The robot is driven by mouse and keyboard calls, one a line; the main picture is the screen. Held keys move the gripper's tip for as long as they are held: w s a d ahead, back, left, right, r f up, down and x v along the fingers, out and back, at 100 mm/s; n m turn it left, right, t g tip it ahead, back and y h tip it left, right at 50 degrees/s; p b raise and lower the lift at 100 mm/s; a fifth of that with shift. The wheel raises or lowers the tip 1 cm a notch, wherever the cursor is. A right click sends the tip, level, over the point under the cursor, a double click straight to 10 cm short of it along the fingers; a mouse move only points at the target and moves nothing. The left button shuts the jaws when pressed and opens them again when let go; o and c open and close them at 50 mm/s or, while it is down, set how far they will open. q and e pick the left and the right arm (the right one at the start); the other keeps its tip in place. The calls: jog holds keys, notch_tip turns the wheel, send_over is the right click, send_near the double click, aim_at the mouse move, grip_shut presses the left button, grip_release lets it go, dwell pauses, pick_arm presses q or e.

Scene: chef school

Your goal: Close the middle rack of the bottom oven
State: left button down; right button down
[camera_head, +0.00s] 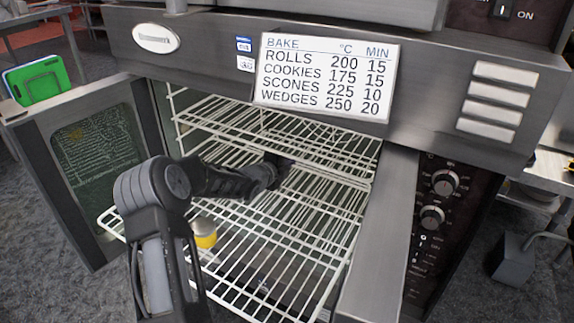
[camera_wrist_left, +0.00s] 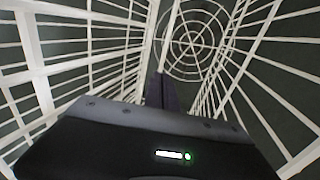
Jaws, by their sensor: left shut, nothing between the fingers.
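The oven's door (camera_head: 97,150) stands open to the left. A white wire rack (camera_head: 270,262) sticks out of the oven's front, below an upper rack (camera_head: 225,112) that sits inside. My left arm reaches over the pulled-out rack into the cavity. My left gripper (camera_head: 280,168) is dark against the wires, between the two racks; contact cannot be told. In the left wrist view, the shut, empty fingers (camera_wrist_left: 166,92) point toward the back, with white wires on both sides. My right gripper is not in view.
A round fan guard (camera_wrist_left: 190,42) shows at the back of the cavity. The control panel with knobs (camera_head: 443,183) is right of the opening. A label with bake times (camera_head: 325,75) is above. A yellow round object (camera_head: 204,233) shows beside my arm. A green tablet (camera_head: 37,86) stands at left.

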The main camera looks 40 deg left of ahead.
pick_arm(q)
jog(key=w+p, duration=0.1)
jog(key=w, duration=0.6)
jog(key=shift+w+a, duration=0.3)
jog(key=shift+a, duration=0.1)
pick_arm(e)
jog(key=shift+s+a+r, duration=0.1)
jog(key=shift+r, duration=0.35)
pick_arm(q)
jog(key=shift+f, duration=0.1)
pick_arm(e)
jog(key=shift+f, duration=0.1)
